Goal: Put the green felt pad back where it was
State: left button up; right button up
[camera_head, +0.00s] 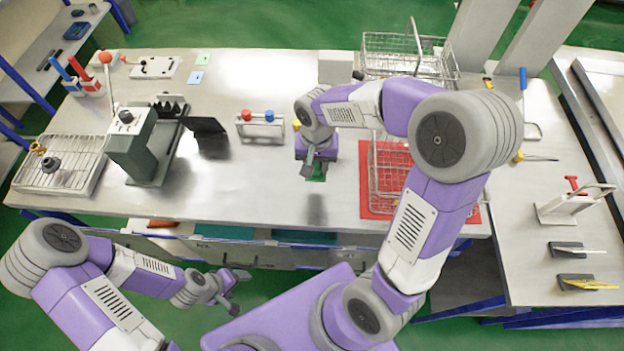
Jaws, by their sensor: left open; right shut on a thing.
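The green felt pad (317,174) shows as a small dark green patch at my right gripper (310,164), over the middle of the steel table. My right gripper points down and is shut on the pad; the gripper hides part of it. I cannot tell whether the pad touches the table. My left gripper (229,291) is open and empty, low in front of the table's front edge.
A small rack (262,133) with red and blue caps stands left of my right gripper. A grey-green press (136,150) and a wire tray (32,180) are further left.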

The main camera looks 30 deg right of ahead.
jog(key=shift+s+a+r+p, duration=0.2)
jog(key=shift+s+r+p, duration=0.15)
jog(key=shift+p, duration=2.4)
jog(key=shift+d+f+p, duration=0.1)
jog(key=shift+f+p, duration=0.15)
jog(key=shift+p, duration=0.2)
notch_tip(320, 180, down, 6)
jog(key=shift+f+b, duration=0.15)
jog(key=shift+b, duration=0.25)
notch_tip(320, 180, down, 3)
jog(key=shift+f, duration=0.4)
